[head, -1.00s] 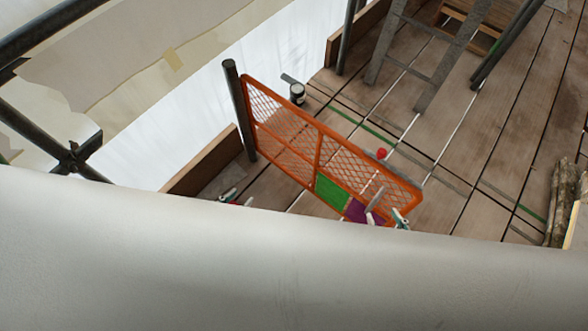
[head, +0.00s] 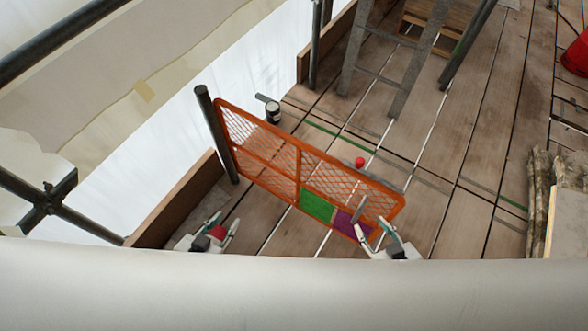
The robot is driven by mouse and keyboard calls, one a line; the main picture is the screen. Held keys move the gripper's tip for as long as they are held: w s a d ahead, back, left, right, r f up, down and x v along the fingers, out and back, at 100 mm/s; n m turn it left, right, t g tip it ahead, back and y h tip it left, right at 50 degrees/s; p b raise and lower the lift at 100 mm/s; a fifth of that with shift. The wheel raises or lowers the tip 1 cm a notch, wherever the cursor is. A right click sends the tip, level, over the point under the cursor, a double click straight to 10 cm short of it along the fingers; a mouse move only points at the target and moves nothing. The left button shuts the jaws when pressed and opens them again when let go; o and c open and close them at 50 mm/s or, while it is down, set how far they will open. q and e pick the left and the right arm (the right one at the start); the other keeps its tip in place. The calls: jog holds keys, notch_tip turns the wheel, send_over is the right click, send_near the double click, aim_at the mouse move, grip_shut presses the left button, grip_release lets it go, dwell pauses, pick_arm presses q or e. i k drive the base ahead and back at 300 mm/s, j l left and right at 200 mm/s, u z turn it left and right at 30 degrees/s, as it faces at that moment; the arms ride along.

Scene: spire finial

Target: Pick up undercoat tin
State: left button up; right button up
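A small dark tin with a pale band (head: 273,113), which looks like the undercoat tin, stands upright on the planks behind the orange mesh gate. My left gripper (head: 225,220) is at the lower left, in front of the gate and well apart from the tin. Its fingers are spread. A small red thing (head: 217,232) shows between them; I cannot tell whether they touch it. My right gripper (head: 371,229) is by the gate's lower right end, with fingers apart and no tin between them.
The orange mesh gate (head: 298,165), with green and purple panels, stands between my grippers and the tin. A dark post (head: 216,133) is at its left end. A red knob-like thing (head: 360,162) lies beyond it.

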aim_at(273, 108)
jog(key=z, duration=2.35)
jog(key=i+l, duration=0.1)
jog(key=i, duration=0.4)
jog(key=i+l+u, duration=0.1)
jog(key=i, duration=0.45)
jog(key=i+j+u, duration=0.1)
jog(key=i+u, duration=0.65)
jog(key=i+l+u, duration=0.15)
jog(key=i+u, duration=0.25)
jog(key=i+j+u, duration=0.1)
jog(key=i+u, duration=0.3)
jog(key=i+j+u, duration=0.1)
jog(key=u, duration=0.35)
jog(key=i+l+u, duration=0.1)
jog(key=i+u, duration=0.3)
jog(key=i+j+u, duration=0.1)
jog(key=i+u, duration=0.3)
jog(key=i+j+u, duration=0.1)
jog(key=u, duration=0.35)
jog(key=i+l+u, duration=0.1)
jog(key=i+u, duration=0.3)
jog(key=i+j+z, duration=0.1)
jog(key=i, duration=0.25)
jog(key=i+j+z, duration=0.15)
jog(key=i, duration=0.15)
